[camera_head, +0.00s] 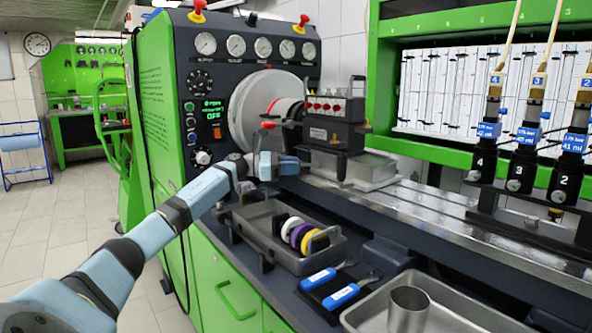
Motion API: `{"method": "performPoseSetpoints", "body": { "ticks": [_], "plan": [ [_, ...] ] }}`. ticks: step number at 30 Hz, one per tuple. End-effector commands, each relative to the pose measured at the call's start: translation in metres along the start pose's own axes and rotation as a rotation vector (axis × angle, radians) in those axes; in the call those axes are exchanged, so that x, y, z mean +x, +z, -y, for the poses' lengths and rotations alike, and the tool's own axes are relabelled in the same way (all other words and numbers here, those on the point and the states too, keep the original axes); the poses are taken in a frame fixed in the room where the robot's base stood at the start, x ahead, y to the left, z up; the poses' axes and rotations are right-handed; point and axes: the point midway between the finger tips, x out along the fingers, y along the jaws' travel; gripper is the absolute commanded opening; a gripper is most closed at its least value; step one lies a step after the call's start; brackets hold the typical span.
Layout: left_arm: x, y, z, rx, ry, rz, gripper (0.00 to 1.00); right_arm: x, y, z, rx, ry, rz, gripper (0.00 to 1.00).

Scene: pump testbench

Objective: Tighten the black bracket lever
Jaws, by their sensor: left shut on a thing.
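My left arm reaches in from the lower left. My left gripper (289,166) is at the lower left of the black bracket (333,132) that stands on the bench rail. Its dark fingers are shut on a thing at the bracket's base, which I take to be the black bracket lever. The lever is mostly hidden by the fingers, and its angle cannot be told. The bracket carries a block with several red-and-white fittings. My right gripper is not in view.
Two blue-handled tools (329,285) lie beside a metal tray (455,313) holding a metal cup (408,309). Several black injector holders (522,168) stand at the right. The middle of the rail is clear.

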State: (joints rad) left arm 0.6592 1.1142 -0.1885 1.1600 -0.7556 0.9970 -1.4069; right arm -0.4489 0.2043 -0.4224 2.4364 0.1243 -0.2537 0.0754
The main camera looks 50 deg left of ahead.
Motion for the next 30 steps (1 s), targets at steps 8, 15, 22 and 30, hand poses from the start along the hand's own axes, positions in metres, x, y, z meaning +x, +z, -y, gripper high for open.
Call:
{"method": "performPoseSetpoints", "body": {
  "ticks": [8, 15, 22, 30],
  "plan": [
    [0.000, 0.000, 0.000, 0.000, 0.000, -0.001, 0.00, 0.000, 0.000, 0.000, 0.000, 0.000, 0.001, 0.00],
    [0.000, 0.000, 0.000, 0.000, 0.000, 0.000, 0.48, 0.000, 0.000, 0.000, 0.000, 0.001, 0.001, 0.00],
    [-0.004, -0.001, 0.000, 0.000, 0.001, -0.002, 0.48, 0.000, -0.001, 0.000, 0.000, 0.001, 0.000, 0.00],
    [-0.045, -0.001, 0.000, -0.002, 0.002, -0.005, 0.48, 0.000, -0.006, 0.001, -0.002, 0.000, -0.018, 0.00]
  ]
}}
